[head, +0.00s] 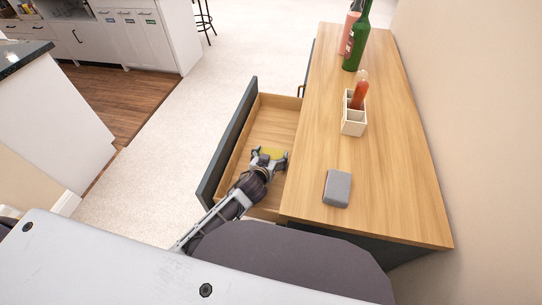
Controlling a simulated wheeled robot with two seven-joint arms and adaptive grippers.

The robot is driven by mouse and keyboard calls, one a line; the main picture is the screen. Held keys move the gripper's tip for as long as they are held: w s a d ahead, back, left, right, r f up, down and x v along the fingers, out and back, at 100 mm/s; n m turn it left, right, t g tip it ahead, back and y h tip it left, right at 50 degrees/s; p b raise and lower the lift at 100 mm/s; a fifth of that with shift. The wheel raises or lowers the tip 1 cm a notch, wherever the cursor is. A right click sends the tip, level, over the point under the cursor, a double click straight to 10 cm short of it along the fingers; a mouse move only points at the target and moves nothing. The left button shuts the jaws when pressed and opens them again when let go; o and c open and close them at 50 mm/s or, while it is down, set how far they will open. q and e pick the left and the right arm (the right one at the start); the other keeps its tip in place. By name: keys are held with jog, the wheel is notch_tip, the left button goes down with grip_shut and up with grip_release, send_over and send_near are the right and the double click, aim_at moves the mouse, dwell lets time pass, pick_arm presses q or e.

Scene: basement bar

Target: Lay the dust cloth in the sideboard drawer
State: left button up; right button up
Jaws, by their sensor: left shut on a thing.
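The sideboard (390,170) has a light wood top, and its drawer (275,115) is pulled open on the left side, with a dark front panel. The drawer's visible floor is bare wood. My left gripper (268,156) reaches into the drawer opening from below. I cannot tell whether the cloth touches the drawer floor. My right gripper is not in view.
On the sideboard top are a grey block (337,188), a cream caddy (353,122) with a red-orange bottle (360,90), a green bottle (357,40) and a pink bottle (349,30). A wall stands to the right. Pale floor (185,130) is clear left of the drawer.

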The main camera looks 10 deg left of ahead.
pick_arm(q)
jog(key=o, duration=0.9)
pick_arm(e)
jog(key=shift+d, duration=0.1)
pick_arm(q)
jog(key=shift+r, duration=0.15)
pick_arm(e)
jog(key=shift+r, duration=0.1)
pick_arm(q)
jog(key=shift+v, duration=1.05)
jog(key=shift+p+v, duration=0.3)
jog(key=shift+v, duration=1.55)
jog(key=shift+s+r, duration=0.2)
jog(key=shift+s, duration=0.3)
jog(key=shift+s+r, duration=0.1)
jog(key=shift+s, duration=0.15)
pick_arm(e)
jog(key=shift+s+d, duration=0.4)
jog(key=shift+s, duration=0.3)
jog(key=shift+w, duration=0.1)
